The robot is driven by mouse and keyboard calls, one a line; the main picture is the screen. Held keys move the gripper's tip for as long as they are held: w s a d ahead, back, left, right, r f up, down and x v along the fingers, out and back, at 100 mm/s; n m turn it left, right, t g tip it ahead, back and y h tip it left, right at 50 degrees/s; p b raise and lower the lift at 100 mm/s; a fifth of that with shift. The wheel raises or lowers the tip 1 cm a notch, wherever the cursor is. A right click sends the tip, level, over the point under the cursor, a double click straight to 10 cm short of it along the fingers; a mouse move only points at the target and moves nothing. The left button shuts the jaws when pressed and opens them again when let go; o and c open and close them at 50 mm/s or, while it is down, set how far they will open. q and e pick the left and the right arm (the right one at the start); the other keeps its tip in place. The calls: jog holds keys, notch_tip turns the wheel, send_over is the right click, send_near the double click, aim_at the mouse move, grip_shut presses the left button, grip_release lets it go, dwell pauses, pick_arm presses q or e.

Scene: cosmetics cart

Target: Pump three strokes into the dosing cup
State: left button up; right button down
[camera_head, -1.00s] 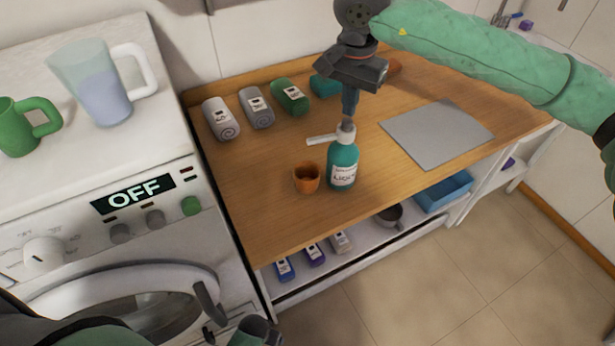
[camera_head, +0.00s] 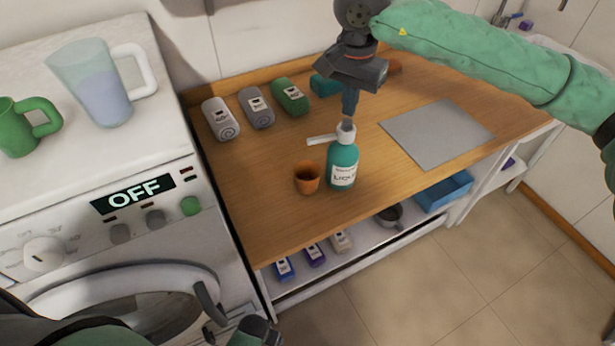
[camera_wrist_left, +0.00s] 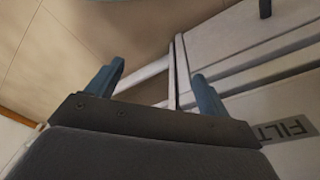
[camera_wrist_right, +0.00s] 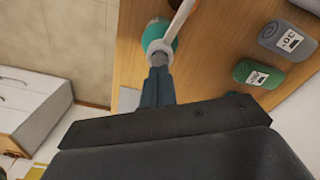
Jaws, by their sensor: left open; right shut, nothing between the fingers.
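A teal pump bottle (camera_head: 343,166) with a white pump head stands upright on the wooden cart top, its spout pointing left. A small orange-brown dosing cup (camera_head: 307,178) stands just left of the bottle, below the spout's end. My right gripper (camera_head: 349,108) is shut and empty, pointing down right above the pump head; whether it touches cannot be told. In the right wrist view its closed fingertips (camera_wrist_right: 157,72) are at the white pump head (camera_wrist_right: 158,45). My left gripper (camera_wrist_left: 158,83) is open and empty, low in front of the washing machine. The cup's inside looks dark.
Several rolled towels (camera_head: 256,107) lie along the cart's back edge near a teal block (camera_head: 324,86). A grey mat (camera_head: 437,133) lies to the right. A washing machine (camera_head: 215,150) stands left with a pitcher (camera_head: 98,85) and green mug (camera_head: 22,126).

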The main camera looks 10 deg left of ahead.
pick_arm(q)
jog(key=shift+w+d+r, duration=0.1)
jog(key=shift+r, duration=0.15)
pick_arm(e)
jog(key=shift+f, duration=0.1)
pick_arm(q)
jog(key=shift+w+r, duration=0.15)
jog(key=shift+r, duration=0.2)
jog(key=shift+w+d+r+b, duration=0.1)
jog(key=shift+r+b, duration=0.2)
pick_arm(e)
jog(key=shift+f, duration=0.1)
pick_arm(q)
jog(key=shift+w+d+r, duration=0.15)
jog(key=shift+w+r, duration=0.05)
jog(key=shift+r, duration=0.5)
pick_arm(e)
jog(key=shift+f, duration=0.15)
pick_arm(q)
jog(key=shift+w+r, duration=0.1)
jog(key=shift+r, duration=0.2)
pick_arm(e)
jog(key=shift+f, duration=0.1)
pick_arm(q)
jog(key=shift+w+d+r+b, duration=0.1)
jog(key=shift+r+b, duration=0.25)
jog(key=shift+r, duration=0.2)
